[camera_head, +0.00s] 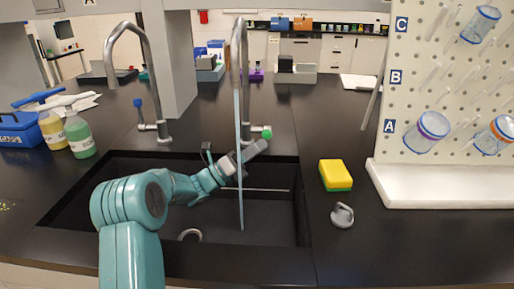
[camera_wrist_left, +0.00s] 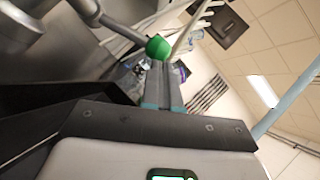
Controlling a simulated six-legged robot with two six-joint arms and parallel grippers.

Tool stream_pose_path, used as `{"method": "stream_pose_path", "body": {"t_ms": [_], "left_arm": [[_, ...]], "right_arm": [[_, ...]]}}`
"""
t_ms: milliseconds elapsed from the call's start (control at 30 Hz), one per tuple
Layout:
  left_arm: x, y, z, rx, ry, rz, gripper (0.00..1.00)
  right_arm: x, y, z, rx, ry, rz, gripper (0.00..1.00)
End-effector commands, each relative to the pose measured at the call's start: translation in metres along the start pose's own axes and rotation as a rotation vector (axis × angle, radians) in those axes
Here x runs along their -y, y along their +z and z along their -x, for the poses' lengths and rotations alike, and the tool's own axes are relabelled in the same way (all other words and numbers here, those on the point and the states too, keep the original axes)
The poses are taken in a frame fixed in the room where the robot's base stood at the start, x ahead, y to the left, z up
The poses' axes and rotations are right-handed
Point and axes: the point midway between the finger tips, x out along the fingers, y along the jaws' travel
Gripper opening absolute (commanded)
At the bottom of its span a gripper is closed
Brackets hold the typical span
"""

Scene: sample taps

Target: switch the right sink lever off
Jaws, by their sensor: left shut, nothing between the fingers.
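The right sink tap (camera_head: 235,75) has a tall curved spout, and a pale blue stream of water (camera_head: 240,195) falls from it into the black sink. The right lever sticks out sideways from the tap's foot and ends in a green knob (camera_head: 267,133). My left gripper (camera_head: 262,146) reaches over the sink, shut and empty, with its tips just in front of and below the knob. In the left wrist view the green knob (camera_wrist_left: 158,47) lies just beyond the shut fingertips (camera_wrist_left: 160,68); I cannot tell whether they touch. My right gripper is not in view.
The left tap (camera_head: 150,60) has a blue-knobbed lever (camera_head: 138,103) and shows no water. A yellow-green sponge (camera_head: 335,174), a grey stopper (camera_head: 342,215) and a pegboard (camera_head: 450,75) stand right of the sink. Bottles (camera_head: 79,138) and a blue caddy (camera_head: 18,131) stand left.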

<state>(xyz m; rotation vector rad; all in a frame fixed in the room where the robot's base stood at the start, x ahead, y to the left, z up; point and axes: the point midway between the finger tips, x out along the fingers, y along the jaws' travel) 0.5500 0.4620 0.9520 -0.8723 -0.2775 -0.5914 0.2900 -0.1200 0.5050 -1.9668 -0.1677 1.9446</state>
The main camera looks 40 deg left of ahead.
Motion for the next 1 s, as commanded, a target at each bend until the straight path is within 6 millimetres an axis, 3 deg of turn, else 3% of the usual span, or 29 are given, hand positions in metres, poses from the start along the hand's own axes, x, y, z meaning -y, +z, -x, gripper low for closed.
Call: {"method": "stream_pose_path", "body": {"t_ms": [267,500,1000], "left_arm": [[0.017,0.019,-0.014,0.001,0.083,0.112,0.00],[0.029,0.039,-0.028,0.001,0.211,0.284,0.00],[0.030,0.077,-0.058,-0.001,0.491,0.662,0.00]], "right_arm": [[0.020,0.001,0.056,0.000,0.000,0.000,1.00],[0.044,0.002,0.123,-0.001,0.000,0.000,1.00],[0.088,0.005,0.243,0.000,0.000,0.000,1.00]]}}
